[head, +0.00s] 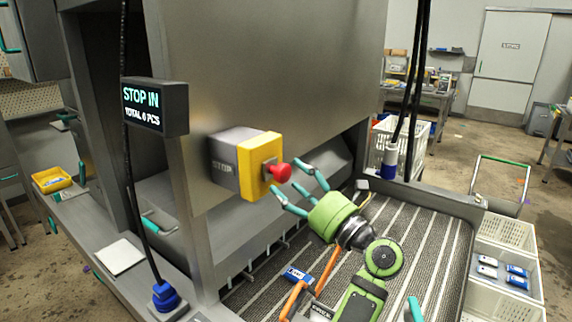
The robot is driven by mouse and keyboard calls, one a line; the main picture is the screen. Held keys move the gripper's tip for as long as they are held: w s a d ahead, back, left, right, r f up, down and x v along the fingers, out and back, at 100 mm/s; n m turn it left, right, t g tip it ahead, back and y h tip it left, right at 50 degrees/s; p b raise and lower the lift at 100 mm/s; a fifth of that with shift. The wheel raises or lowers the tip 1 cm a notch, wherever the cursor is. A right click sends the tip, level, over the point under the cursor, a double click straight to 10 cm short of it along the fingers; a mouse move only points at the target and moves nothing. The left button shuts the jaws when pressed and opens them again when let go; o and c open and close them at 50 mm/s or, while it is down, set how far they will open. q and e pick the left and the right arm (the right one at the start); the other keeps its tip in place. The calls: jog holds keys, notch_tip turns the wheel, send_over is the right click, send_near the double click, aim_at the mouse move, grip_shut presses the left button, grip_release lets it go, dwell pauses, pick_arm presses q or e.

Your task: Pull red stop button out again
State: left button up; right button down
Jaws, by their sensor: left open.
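The red stop button (281,172) sticks out from the front of a yellow-faced box (260,165) with a grey body marked STOP, mounted on the machine's steel wall. My left gripper (292,187) is green with teal fingertips. It is open, its fingers pointing left toward the button. One fingertip shows just right of the button and the other just below it; I cannot tell whether they touch it. A small display (155,107) left of the box reads "STOP IN" and "TOTAL 6 PCS".
A striped conveyor bed (425,235) lies below my arm, with a blue-and-white pack (298,275) on it. White crates (508,268) stand at the right, some holding packs. A dark cable hangs down past the display on the left. The space right of the button is free apart from my gripper.

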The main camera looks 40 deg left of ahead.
aim_at(287, 176)
pick_arm(q)
jog(key=p+x, duration=0.1)
jog(key=x, duration=0.1)
jog(key=shift+w+a+r, duration=0.1)
jog(key=shift+a+r, duration=0.05)
jog(key=shift+a, duration=0.2)
jog(key=shift+w+a, duration=0.2)
jog(key=shift+a, duration=0.35)
jog(key=c, duration=1.3)
jog(key=shift+d, duration=0.1)
grip_shut()
jog(key=shift+d+f+b, duration=0.3)
jog(key=shift+d+b, duration=0.05)
jog(key=shift+b, duration=0.15)
jog(key=shift+w+d+r, duration=0.1)
jog(key=shift+d, duration=0.1)
jog(key=shift+d+r, duration=0.1)
jog(key=shift+r, duration=0.05)
jog(key=o, duration=1.1)
grip_release()
jog(key=shift+o, duration=1)
jog(key=shift+d, duration=0.2)
pick_arm(e)
jog(key=shift+w+a+r, duration=0.15)
jog(key=shift+w+r, duration=0.25)
